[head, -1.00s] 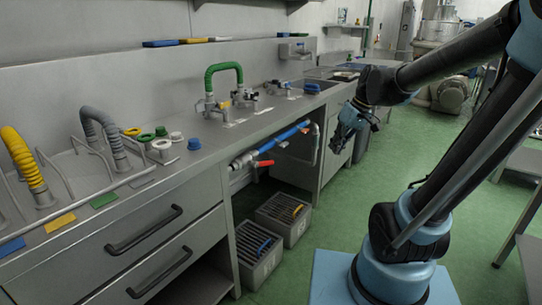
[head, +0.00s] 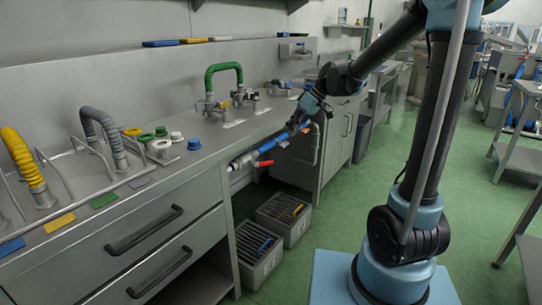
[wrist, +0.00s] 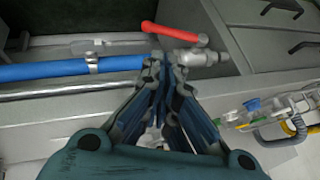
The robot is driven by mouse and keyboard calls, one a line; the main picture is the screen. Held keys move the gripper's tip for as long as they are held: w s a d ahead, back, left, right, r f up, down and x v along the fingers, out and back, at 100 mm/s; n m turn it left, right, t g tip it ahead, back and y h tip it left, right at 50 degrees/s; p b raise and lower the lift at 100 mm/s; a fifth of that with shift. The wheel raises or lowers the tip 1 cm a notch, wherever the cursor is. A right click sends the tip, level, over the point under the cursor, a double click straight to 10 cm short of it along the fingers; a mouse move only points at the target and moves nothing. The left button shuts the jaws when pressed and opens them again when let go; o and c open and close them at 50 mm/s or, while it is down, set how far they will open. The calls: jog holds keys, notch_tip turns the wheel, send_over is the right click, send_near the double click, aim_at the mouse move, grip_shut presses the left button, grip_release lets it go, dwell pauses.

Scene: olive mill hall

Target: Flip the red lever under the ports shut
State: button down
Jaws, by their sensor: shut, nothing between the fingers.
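The red lever (head: 264,163) sits on a silver valve at the left end of a blue pipe (head: 274,144), below the counter's front edge. In the wrist view the red lever (wrist: 175,32) slants slightly across the top of the valve body (wrist: 203,57), roughly along the pipe's direction. My gripper (head: 293,128) is shut and empty, up and to the right of the lever in the head view. In the wrist view my gripper (wrist: 163,62) covers the stretch between blue pipe and valve; its tips appear close below the lever. Contact cannot be told.
Ports joined by a green hose (head: 222,70) stand on the steel counter (head: 205,160). Drawers with dark handles (head: 145,232) are to the left. Two grey bins (head: 284,217) stand on the floor below the valve.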

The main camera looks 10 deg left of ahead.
aim_at(271, 161)
jog(key=x, duration=1.4)
dwell(0.4)
